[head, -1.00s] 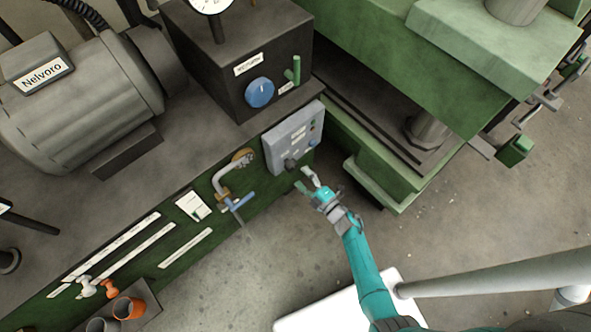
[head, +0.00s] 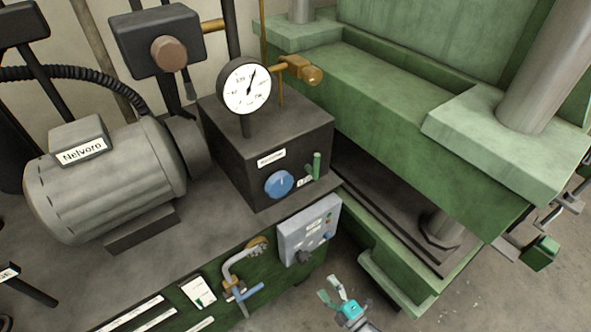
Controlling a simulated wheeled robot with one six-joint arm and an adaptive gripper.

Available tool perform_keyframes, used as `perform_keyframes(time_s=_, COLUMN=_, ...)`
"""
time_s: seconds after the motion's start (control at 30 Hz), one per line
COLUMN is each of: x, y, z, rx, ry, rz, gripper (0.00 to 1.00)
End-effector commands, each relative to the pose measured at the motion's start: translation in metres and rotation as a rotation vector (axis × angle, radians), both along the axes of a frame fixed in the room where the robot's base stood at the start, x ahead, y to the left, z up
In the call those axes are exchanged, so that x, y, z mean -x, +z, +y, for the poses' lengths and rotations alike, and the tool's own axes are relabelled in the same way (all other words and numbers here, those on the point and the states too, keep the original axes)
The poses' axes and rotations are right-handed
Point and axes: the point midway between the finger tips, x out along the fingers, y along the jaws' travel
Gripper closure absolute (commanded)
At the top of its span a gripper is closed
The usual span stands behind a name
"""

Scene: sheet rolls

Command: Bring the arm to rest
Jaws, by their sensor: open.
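My gripper (head: 334,292) shows at the bottom of the head view, right of centre. Its two fingers are spread apart with nothing between them. It is below the grey control box (head: 309,231) on the green machine front and looks apart from it. Only the wrist end of my arm shows; the rest is cut off by the bottom edge.
A bent pipe with a blue-handled tap (head: 241,292) sticks out left of my gripper. The green press (head: 420,130) stands to the right. A motor (head: 105,180), a dark block with a blue knob (head: 279,184) and a gauge (head: 246,87) stand behind. Bare floor (head: 470,300) lies at the lower right.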

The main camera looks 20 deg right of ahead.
Motion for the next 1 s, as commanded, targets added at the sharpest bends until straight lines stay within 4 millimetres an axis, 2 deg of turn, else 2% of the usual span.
perform_keyframes(time_s=0.17, x=0.003, y=0.001, z=0.002, rx=-0.008, ry=-0.004, rz=0.001, gripper=0.23)
perform_keyframes(time_s=0.27, x=0.016, y=0.006, z=0.008, rx=-0.039, ry=-0.024, rz=0.007, gripper=0.23)
perform_keyframes(time_s=0.37, x=0.040, y=0.018, z=0.018, rx=-0.097, ry=-0.061, rz=0.014, gripper=0.23)
perform_keyframes(time_s=0.57, x=0.099, y=0.055, z=0.033, rx=-0.263, ry=-0.154, rz=0.043, gripper=0.23)
perform_keyframes(time_s=0.77, x=0.157, y=0.099, z=0.040, rx=-0.442, ry=-0.235, rz=0.090, gripper=0.23)
perform_keyframes(time_s=1.0, x=0.222, y=0.161, z=0.041, rx=-0.664, ry=-0.316, rz=0.169, gripper=0.23)
